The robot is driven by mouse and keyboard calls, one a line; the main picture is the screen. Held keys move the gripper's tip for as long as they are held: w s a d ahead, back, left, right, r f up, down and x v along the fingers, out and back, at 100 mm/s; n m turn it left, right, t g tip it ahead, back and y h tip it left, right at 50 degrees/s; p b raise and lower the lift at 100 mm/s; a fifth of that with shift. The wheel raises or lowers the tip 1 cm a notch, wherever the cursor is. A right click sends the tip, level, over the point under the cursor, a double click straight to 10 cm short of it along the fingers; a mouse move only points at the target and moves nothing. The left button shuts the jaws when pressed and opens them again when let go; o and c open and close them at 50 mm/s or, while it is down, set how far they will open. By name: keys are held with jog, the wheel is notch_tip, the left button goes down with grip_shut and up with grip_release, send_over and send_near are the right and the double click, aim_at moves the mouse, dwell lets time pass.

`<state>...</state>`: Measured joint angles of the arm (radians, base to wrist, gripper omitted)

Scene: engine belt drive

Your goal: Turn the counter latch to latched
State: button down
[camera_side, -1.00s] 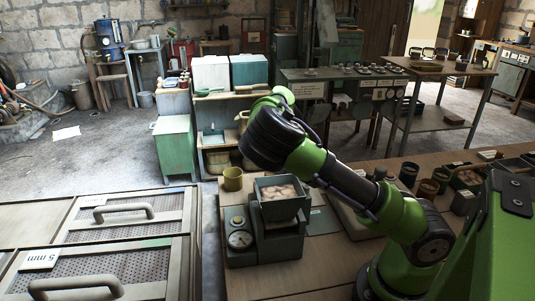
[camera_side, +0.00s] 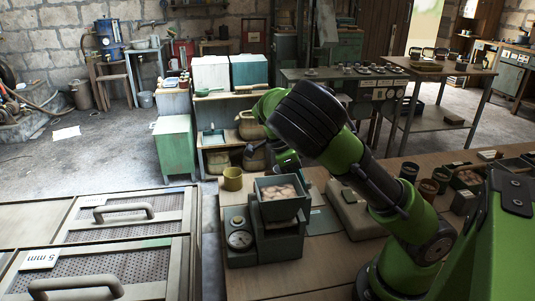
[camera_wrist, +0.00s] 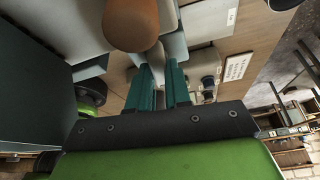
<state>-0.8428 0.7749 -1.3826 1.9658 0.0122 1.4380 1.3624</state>
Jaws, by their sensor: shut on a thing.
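The dark green counter (camera_side: 265,243), with a round dial (camera_side: 240,240) on its left front, stands on the wooden bench. Its hopper (camera_side: 283,210) holds several brown rounded things. My gripper (camera_wrist: 158,68) points down with its two teal fingers close together. It is shut on a small part that seems to be the counter latch, mostly hidden between the fingers, so its angle cannot be read. A brown rounded thing (camera_wrist: 130,22) is just beyond the fingertips. In the side view the gripper is behind the hopper and largely hidden by my arm.
An olive mug (camera_side: 233,179) stands behind the counter. A flat pale case (camera_side: 355,212) lies to its right, with several tins (camera_side: 428,189) farther right. Metal-mesh drawers (camera_side: 125,262) with handles fill the left front. Some bare bench shows in front of the case.

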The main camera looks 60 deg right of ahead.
jog(key=shift+n, duration=0.6)
jog(key=shift+n+t, duration=0.3)
jog(key=c, duration=1.1)
grip_release()
jog(key=shift+o, duration=0.2)
jog(key=v, duration=1.7)
jog(key=shift+a, duration=0.3)
jog(key=shift+f, duration=0.1)
